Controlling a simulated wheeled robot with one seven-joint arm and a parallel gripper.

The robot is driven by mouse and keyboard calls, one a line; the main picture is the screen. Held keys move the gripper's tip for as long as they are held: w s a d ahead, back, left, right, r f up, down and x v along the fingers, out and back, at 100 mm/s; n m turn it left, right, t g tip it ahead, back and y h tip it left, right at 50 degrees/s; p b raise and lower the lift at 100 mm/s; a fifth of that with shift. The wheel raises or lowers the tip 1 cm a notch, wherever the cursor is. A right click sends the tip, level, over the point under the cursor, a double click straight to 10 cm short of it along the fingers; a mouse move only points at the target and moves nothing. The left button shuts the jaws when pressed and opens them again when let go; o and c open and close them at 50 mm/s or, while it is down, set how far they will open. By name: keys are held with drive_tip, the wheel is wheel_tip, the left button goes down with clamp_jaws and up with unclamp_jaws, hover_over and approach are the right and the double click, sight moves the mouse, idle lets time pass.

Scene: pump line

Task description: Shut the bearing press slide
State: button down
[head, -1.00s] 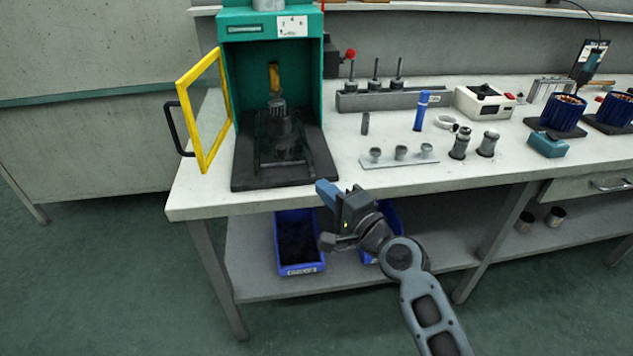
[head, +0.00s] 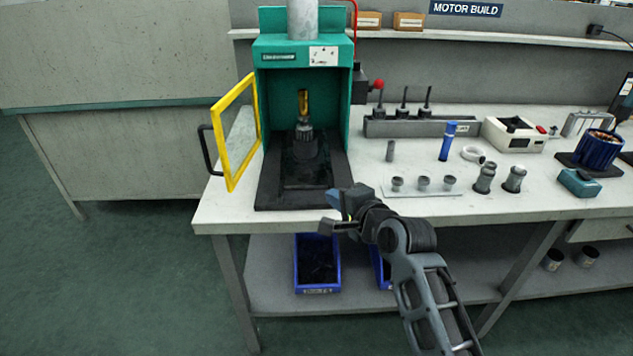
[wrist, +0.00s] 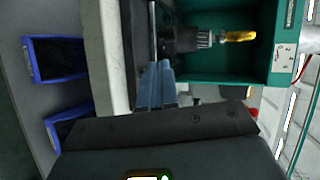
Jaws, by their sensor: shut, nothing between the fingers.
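The green bearing press (head: 352,58) stands at the bench's left end, and its housing shows at upper right in the wrist view (wrist: 262,62). Its dark slide plate (head: 268,190) sticks out of the front towards the bench edge, so the slide stands out. A dark fixture (head: 305,150) stands over it inside. The yellow-framed guard door (head: 222,150) is swung open to the left. My gripper (head: 333,199) is shut and empty at the slide's front right corner; its blue fingertips show in the wrist view (wrist: 158,72). I cannot tell whether they touch the slide.
Right of the press are a grey rack with spindles (head: 420,129), a blue cylinder (head: 447,142), small metal parts on a plate (head: 423,189) and a white device (head: 512,136). Blue bins (head: 317,262) stand on the shelf below. Floor at left is clear.

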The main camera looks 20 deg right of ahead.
sight(311, 152)
drive_tip(key=x, duration=0.3)
drive_tip(key=r+x, duration=0.1)
drive_tip(key=x, duration=0.5)
drive_tip(key=shift+w+r, duration=0.1)
drive_tip(key=shift+w, duration=0.2)
drive_tip(key=w+d+b, duration=0.1)
drive_tip(key=w+b, duration=0.1)
drive_tip(key=w, duration=0.1)
drive_tip(key=w+d+b, duration=0.1)
drive_tip(key=w+b, duration=0.1)
drive_tip(key=w, duration=0.2)
drive_tip(key=w+d+b, duration=0.1)
drive_tip(key=w, duration=0.2)
drive_tip(key=shift+w+d+b, duration=0.2)
drive_tip(key=shift+w+b, duration=0.05)
drive_tip(key=shift+b, duration=0.15)
drive_tip(key=shift+w+d, duration=0.1)
drive_tip(key=shift+w, duration=0.15)
drive_tip(key=shift+r, duration=0.2)
drive_tip(key=shift+d+r, duration=0.1)
drive_tip(key=shift+s+d, duration=0.1)
drive_tip(key=shift+s, duration=0.25)
drive_tip(key=s+p, duration=0.1)
drive_tip(key=s, duration=0.4)
drive_tip(key=shift+s+d+p, duration=0.2)
drive_tip(key=shift+p, duration=0.1)
drive_tip(key=shift+p+v, duration=0.4)
drive_tip(key=shift+v, duration=3.6)
